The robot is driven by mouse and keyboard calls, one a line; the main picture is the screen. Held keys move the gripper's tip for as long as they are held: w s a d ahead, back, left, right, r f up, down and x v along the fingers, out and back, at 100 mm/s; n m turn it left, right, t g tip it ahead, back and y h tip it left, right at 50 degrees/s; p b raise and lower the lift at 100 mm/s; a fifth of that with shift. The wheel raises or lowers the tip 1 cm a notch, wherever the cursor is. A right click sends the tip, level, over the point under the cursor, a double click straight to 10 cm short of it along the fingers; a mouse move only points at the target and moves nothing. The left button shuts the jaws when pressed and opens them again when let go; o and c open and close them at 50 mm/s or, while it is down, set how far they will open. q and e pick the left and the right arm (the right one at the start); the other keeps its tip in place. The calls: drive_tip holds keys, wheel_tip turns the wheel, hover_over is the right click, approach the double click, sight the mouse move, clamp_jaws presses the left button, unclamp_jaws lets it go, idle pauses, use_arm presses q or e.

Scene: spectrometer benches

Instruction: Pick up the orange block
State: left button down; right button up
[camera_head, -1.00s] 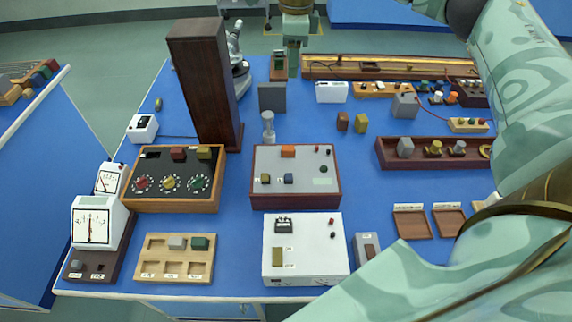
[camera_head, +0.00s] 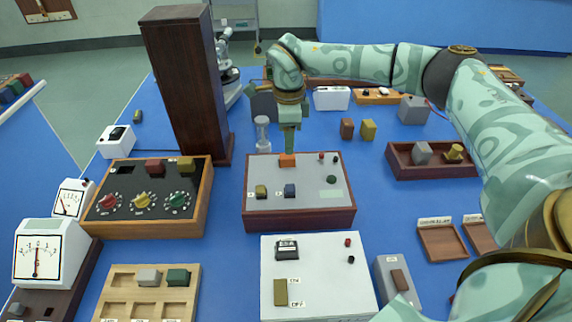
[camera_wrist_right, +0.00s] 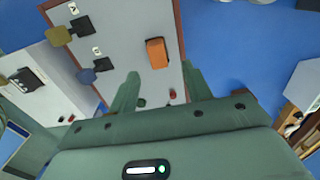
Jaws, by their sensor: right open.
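The orange block (camera_head: 287,160) sits at the back edge of the grey-topped panel box (camera_head: 300,184) with a dark red rim. My right gripper (camera_head: 289,150) is directly above the block, pointing down. In the right wrist view, the orange block (camera_wrist_right: 157,53) lies between the lines of the two spread green fingers (camera_wrist_right: 160,76), just beyond their tips. The right gripper is open and empty. I cannot tell whether a finger touches the block. My left gripper is not in view.
A tall dark wooden cabinet (camera_head: 180,90) stands left of the gripper. A glass-like stand (camera_head: 262,133) is close behind the panel box. The panel also bears a yellow block (camera_head: 261,191) and a blue block (camera_head: 290,190).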

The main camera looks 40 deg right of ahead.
sight(287, 162)
drive_tip(key=f+b, duration=0.1)
drive_tip(key=f, duration=0.1)
drive_tip(key=f+b, duration=0.1)
drive_tip(key=f, duration=0.2)
drive_tip(key=shift+a+f, duration=0.2)
drive_tip(key=shift+f, duration=0.15)
drive_tip(key=shift+r, duration=0.15)
drive_tip(key=shift+c, duration=0.3)
drive_tip(key=c, duration=1)
drive_tip(key=shift+r, duration=0.15)
